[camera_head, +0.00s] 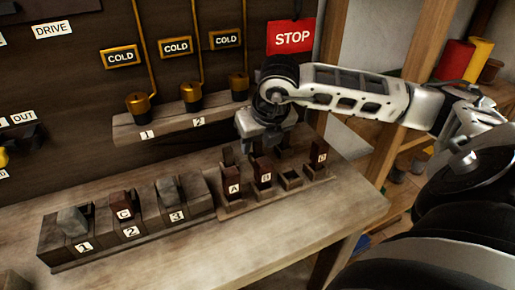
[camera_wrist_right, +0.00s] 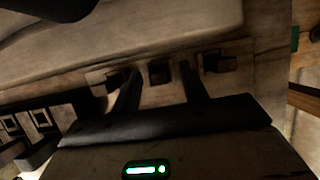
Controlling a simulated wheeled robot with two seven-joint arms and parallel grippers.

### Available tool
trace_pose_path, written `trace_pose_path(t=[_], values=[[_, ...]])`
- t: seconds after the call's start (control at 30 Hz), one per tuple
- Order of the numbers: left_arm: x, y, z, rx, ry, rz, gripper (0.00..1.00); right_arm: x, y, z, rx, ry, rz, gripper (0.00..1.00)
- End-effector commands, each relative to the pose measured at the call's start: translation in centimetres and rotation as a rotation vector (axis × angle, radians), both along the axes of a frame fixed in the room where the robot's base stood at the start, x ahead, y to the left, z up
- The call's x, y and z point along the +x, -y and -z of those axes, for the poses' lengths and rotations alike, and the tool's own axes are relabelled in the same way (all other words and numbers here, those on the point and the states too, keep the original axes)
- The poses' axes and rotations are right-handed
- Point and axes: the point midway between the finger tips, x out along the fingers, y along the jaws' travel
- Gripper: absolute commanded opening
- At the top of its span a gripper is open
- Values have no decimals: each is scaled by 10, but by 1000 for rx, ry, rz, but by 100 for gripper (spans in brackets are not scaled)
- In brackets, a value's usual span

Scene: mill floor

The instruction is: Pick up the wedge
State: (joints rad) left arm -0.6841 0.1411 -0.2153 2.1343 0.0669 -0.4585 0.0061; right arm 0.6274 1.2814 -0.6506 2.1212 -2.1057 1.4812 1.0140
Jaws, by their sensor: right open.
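Dark red-brown wedges stand upright in a small wooden rack (camera_head: 238,208) on the bench: wedge A (camera_head: 234,180), wedge B (camera_head: 263,172) and one at the right end (camera_head: 319,157), its letter hard to read. An empty-looking socket (camera_head: 291,180) lies between B and the end wedge. Wedge C (camera_head: 123,206) stands in slot 2 of the longer block. My right gripper (camera_head: 273,152) hangs over the back of the rack near B. In the right wrist view its fingers (camera_wrist_right: 158,88) are apart, with a dark square (camera_wrist_right: 160,72) beyond them. My left gripper is out of view.
The longer block (camera_head: 65,258) holds grey stone-like pieces in slots 1 (camera_head: 73,221) and 3 (camera_head: 169,192). Behind, a shelf (camera_head: 130,131) carries brass fittings under COLD signs. A red STOP sign (camera_head: 292,37) hangs behind my right arm. The bench front (camera_head: 200,260) is clear.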

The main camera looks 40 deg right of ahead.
Motion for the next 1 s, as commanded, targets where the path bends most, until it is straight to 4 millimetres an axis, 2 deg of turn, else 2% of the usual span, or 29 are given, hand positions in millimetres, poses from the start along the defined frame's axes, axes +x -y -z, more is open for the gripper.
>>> trace_pose_path(t=[0.13,0.17,0.3,0.73,0.87,0.97,1.0], values=[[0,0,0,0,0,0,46,0,0,0,0,0,0,44],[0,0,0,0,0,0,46,0,0,0,0,0,0,38],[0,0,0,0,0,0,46,0,0,0,0,0,0,0],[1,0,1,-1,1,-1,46,0,0,-5,2,3,0,0],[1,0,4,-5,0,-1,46,1,0,-17,1,5,-1,0],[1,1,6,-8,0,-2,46,1,-1,-34,1,8,-2,0],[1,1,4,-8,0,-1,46,-2,-8,-41,4,5,-5,0]])
